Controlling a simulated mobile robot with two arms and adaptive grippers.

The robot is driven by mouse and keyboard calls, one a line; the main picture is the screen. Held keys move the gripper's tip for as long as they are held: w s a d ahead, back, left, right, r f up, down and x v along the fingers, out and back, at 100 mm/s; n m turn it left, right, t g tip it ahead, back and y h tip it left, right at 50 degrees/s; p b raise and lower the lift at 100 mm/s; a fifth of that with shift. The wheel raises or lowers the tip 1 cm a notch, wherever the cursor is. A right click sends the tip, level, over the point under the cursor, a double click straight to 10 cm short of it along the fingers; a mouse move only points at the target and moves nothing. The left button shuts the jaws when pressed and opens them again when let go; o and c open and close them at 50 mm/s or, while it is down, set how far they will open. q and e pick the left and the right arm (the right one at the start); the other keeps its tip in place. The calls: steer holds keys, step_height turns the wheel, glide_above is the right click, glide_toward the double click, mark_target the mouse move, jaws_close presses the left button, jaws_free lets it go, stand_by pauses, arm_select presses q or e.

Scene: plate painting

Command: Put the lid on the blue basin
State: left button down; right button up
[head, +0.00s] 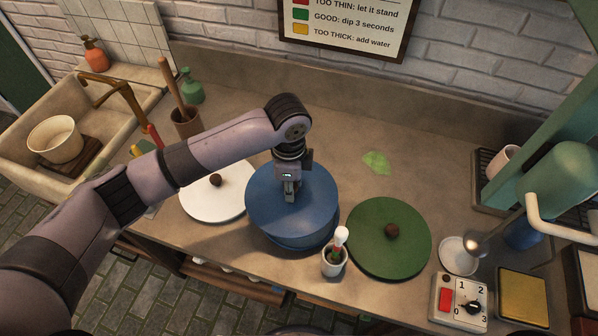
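The blue lid (265,205) is a flat disc over the blue basin (310,243), whose lower side shows below the lid's near edge. The lid covers the basin's opening; I cannot tell whether it rests on the rim or is just above it. My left gripper (290,196) points down at the middle of the lid, with its fingers close together where the knob would be. The fingers hide the knob, and they look shut on it. My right gripper is not in view.
A white lid (205,198) lies left of the basin, a green lid (385,255) right. A white cup (334,262) with a red-and-white tool stands close in front. A control box (446,300) and yellow tile (522,297) are at right. Free counter lies behind, around a green splotch (376,162).

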mark_target(299, 191)
arm_select(q)
steer(key=shift+w+d+r+m+p, duration=0.15)
steer(key=shift+d+m+p, duration=0.25)
steer(key=shift+d+m, duration=0.55)
steer(key=shift+d+f+m, duration=0.1)
steer(key=shift+f+m, duration=0.15)
steer(key=shift+m, duration=0.1)
step_height(299, 191, down, 6)
steer(key=b, duration=0.6)
steer(key=shift+r, duration=0.25)
steer(key=shift+f, duration=0.25)
step_height(299, 191, down, 2)
steer(key=shift+f+b, duration=0.1)
steer(key=shift+b, duration=0.45)
steer(key=shift+f+p, duration=0.1)
steer(key=shift+p, duration=0.25)
steer(key=c, duration=1.2)
jaws_free()
